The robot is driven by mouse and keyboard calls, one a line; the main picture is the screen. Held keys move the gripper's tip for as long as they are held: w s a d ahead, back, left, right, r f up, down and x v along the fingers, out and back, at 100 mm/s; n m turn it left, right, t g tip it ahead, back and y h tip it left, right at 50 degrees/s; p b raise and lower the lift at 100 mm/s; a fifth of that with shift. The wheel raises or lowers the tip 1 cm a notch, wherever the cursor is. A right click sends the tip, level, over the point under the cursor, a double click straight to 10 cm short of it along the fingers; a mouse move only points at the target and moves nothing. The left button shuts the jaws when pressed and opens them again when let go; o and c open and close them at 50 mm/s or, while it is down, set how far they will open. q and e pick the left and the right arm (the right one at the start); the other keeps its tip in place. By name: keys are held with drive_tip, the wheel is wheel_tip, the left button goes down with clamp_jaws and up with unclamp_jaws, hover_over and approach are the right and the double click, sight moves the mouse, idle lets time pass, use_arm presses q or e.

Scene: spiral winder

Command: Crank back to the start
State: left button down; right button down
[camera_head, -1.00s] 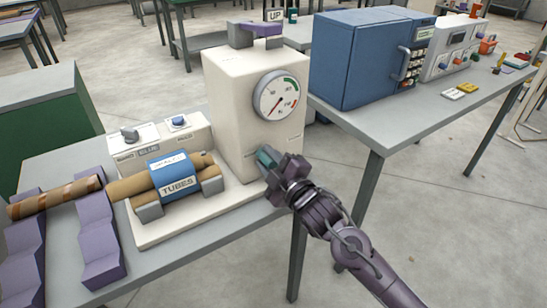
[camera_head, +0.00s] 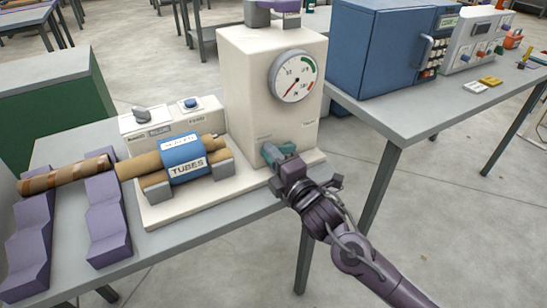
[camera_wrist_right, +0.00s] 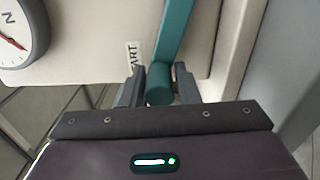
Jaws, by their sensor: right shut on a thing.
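The spiral winder (camera_head: 240,120) is a cream machine with a tall housing on the grey table. A round dial (camera_head: 293,76) is on its upper front, and its needle points to the lower left. A teal crank (camera_head: 272,154) sits low on the same face. My right gripper (camera_head: 283,163) is shut on the crank's handle; in the right wrist view the teal handle (camera_wrist_right: 160,84) is between the two fingers, beside a label partly reading "ART". A brown tube (camera_head: 148,163) lies through the winder with a blue "TUBES" band (camera_head: 184,157). My left gripper is out of view.
Purple cradles (camera_head: 105,225) hold the tube's striped left end. A control box with a knob (camera_head: 141,115) and a blue button (camera_head: 190,103) stands behind the tube. A blue cabinet (camera_head: 375,55) is on the right table (camera_head: 420,115). Floor is open at lower right.

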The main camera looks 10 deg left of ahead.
drive_tip(key=shift+w+d+r, duration=0.2)
drive_tip(key=shift+r, duration=0.3)
drive_tip(key=c, duration=1.3)
unclamp_jaws()
drive_tip(key=shift+o, duration=0.3)
drive_tip(key=shift+f, duration=0.2)
drive_tip(key=shift+s+f, duration=0.1)
drive_tip(key=shift+s, duration=0.05)
drive_tip(key=shift+s+d, duration=0.2)
drive_tip(key=shift+s, duration=0.1)
drive_tip(key=v, duration=0.7)
drive_tip(key=shift+w, duration=0.1)
